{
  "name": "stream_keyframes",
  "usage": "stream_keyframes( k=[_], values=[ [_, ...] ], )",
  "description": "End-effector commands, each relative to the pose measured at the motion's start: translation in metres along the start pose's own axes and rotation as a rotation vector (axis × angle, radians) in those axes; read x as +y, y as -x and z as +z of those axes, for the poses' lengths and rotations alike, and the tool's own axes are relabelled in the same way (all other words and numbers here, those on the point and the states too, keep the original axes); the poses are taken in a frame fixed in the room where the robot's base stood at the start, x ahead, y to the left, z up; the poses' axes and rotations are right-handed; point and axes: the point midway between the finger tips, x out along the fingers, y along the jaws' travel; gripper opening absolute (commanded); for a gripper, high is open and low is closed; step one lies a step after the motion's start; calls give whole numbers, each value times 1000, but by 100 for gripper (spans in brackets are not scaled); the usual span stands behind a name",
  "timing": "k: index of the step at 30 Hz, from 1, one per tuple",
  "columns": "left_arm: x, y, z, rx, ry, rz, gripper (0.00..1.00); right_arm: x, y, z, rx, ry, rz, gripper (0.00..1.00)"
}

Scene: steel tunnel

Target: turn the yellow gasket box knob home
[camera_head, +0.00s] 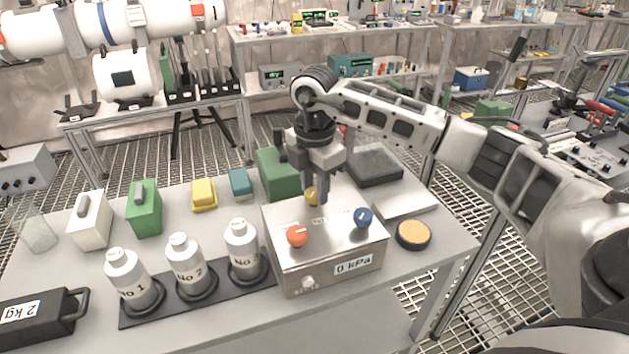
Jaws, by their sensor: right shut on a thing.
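The gasket box (329,275) is a steel box with a "0 kPa" label on its front, standing on the grey table. The yellow knob (311,195) is at the back of its top, partly hidden by my right gripper. An orange knob (297,236) is at the front left of the top and a blue knob (363,217) at the right. My right gripper (316,197) points down from above and is shut on the yellow knob. How far the knob is turned cannot be told. My left gripper is not in view.
Three white bottles on a dark tray (206,306) stand left of the box. A green box (277,174) is close behind it, with a dark pad (374,166) at the back right. A yellow-topped disc (413,234) lies to the right.

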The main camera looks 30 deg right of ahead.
Motion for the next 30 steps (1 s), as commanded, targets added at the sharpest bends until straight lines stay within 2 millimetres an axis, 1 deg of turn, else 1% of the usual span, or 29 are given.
stream_keyframes(
  k=[3, 10, 26, 27, 29, 30],
  values=[
    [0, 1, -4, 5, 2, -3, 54, 1, 2, 1, -2, -67, 4, 9],
    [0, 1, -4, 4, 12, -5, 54, 1, 2, 1, -2, -146, 5, 9],
    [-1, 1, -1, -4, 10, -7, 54, 1, 2, 2, -2, -171, 5, 9],
    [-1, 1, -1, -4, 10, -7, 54, 1, 2, 2, -2, -171, 5, 35],
    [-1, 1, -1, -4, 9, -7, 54, 1, 2, 2, -2, -171, 5, 52],
    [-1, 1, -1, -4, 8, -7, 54, 0, 2, 1, -2, -170, 5, 54]
  ],
)
